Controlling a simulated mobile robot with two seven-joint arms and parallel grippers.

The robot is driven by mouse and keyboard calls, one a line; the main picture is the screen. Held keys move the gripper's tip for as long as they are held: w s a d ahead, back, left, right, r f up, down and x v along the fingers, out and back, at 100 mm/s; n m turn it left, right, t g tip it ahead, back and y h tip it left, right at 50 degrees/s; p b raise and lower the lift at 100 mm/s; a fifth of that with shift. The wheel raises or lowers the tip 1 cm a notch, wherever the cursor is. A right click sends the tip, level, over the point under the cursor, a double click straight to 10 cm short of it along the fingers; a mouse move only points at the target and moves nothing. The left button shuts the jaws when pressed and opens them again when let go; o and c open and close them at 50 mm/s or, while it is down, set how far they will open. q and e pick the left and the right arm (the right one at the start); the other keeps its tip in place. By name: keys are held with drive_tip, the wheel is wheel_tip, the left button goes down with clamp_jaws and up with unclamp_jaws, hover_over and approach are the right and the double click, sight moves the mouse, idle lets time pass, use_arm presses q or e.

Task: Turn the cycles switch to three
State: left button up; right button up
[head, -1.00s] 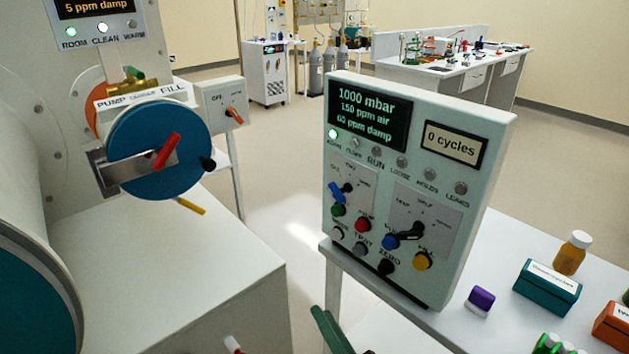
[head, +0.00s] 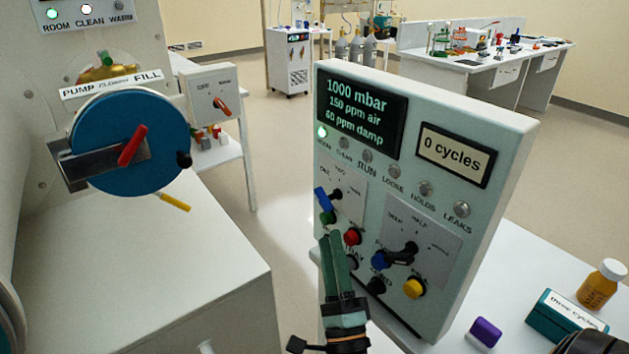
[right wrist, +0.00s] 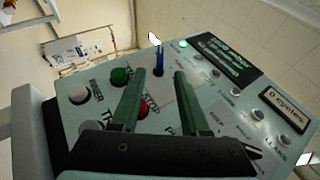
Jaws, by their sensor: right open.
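The pale green control panel (head: 492,120) stands upright on the white table. Its upper-left rotary switch has a blue lever (head: 321,199) pointing left, away from its black hub; its small labels are hard to read. The display (head: 449,154) reads 0 cycles. My right gripper (head: 331,238) is in front of the panel, just below that switch. In the right wrist view its green fingers (right wrist: 158,74) are apart, with the blue lever (right wrist: 158,58) just beyond and between the tips. Contact cannot be told.
A teal box (head: 555,312), purple item (head: 485,331) and amber bottle (head: 602,284) stand right. The glovebox door wheel (head: 130,120) is left.

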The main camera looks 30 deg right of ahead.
sight(321, 187)
drive_tip(key=p+x, duration=0.3)
drive_tip(key=x, duration=0.8)
drive_tip(key=shift+r, duration=0.15)
drive_tip(key=shift+w+d+r, duration=0.2)
drive_tip(key=shift+w+r, duration=0.05)
drive_tip(key=shift+w, duration=0.3)
drive_tip(key=shift+c, duration=0.4)
clamp_jaws()
